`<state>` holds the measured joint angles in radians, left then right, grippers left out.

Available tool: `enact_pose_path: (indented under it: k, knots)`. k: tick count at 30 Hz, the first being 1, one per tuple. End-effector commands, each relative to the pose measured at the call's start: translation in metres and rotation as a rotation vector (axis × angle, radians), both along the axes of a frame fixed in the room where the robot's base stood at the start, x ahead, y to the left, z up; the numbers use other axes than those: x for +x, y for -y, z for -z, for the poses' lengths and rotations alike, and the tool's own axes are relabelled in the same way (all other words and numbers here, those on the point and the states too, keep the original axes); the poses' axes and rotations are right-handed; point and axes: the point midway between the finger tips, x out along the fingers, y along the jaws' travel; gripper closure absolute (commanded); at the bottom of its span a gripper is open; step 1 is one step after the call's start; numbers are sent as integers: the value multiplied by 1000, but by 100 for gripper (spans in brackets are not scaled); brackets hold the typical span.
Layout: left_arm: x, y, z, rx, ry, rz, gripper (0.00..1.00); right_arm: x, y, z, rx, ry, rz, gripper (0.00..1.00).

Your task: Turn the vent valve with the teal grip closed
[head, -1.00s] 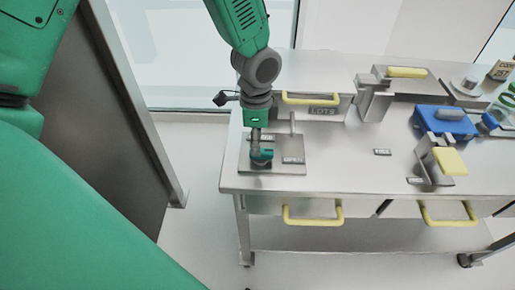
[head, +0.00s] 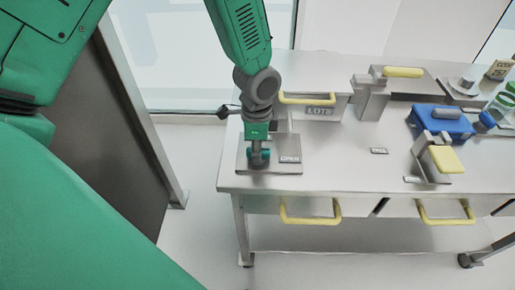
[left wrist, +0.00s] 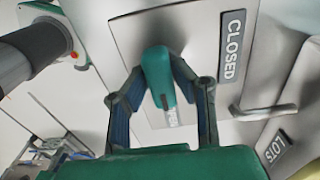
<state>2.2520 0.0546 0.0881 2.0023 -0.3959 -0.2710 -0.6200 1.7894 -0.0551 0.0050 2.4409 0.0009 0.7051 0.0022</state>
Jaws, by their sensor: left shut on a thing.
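The vent valve's teal grip (head: 257,158) is on a square metal plate (head: 283,168) at the left end of the bench. My left gripper (head: 258,148) reaches down onto it from above. In the left wrist view, the teal grip (left wrist: 158,72) lies between the two fingers of my left gripper (left wrist: 160,82), which is shut on it. A CLOSED label (left wrist: 232,48) is on the plate to the right of the grip in that view. An OPEN label (head: 290,158) shows in the head view. The arm hides the plate's back part there. My right gripper is out of view.
A LOTS box (head: 320,111) with a yellow handle stands just behind the plate. A blue case (head: 440,122) and a yellow-padded fixture (head: 446,160) stand to the right. Drawers with yellow handles (head: 311,216) are below. The bench top right of the plate is mostly clear.

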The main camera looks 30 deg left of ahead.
Motion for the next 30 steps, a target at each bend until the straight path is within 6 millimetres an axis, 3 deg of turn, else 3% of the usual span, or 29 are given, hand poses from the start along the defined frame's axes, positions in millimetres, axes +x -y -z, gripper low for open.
enact_pose_path:
  k: [11,30]
  knots:
    - [1,-1,-3,1,2,-157,100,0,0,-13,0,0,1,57]
    - [2,0,-3,0,6,-752,100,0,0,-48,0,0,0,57]
